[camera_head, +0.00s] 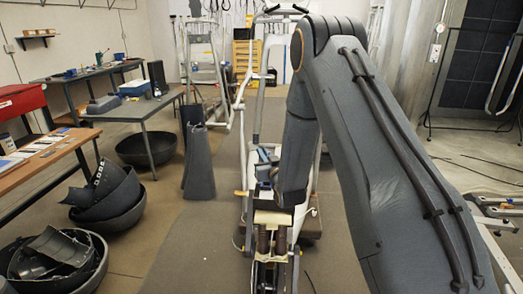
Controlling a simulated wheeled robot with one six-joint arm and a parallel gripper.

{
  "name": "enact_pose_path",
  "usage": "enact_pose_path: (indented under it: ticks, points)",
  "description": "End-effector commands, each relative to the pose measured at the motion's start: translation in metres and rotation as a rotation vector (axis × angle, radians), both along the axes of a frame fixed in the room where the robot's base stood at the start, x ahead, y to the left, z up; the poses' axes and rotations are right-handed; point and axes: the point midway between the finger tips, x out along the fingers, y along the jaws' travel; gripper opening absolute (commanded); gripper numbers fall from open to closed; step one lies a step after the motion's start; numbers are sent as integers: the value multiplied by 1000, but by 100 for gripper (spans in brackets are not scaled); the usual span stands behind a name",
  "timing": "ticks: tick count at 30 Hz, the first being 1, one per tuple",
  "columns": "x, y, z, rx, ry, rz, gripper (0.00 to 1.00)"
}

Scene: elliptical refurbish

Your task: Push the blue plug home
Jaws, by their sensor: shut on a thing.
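The elliptical machine (242,110) stands straight ahead, with its pale frame and upright handles partly behind my arm. My arm reaches in from the right and bends down to the machine's middle. My gripper (288,196) is small and dark at the low end of the arm, close to the machine's body. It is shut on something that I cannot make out. Bluish parts (264,174) show just left of the forearm, but I cannot tell whether one is the blue plug. The plug's socket cannot be made out, and my arm hides part of that area.
Brown rollers (263,240) sit on the machine's near end. Left are a wooden bench (62,152) with a red box (22,101), a grey table (150,107) and dark tubs (110,205). A grey wedge-shaped stand (198,165) is nearer the machine. Floor between is clear.

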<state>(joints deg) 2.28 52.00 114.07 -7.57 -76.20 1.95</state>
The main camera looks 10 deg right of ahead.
Motion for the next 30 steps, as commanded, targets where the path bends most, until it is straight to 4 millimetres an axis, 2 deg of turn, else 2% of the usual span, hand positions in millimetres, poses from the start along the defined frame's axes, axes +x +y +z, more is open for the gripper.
enact_pose_path:
  ticks: [8, 30]
  points:
    - [2, -2, -4, -1, 0, -15, 0]
    - [2, 1, -52, -2, 0, -10, 0]
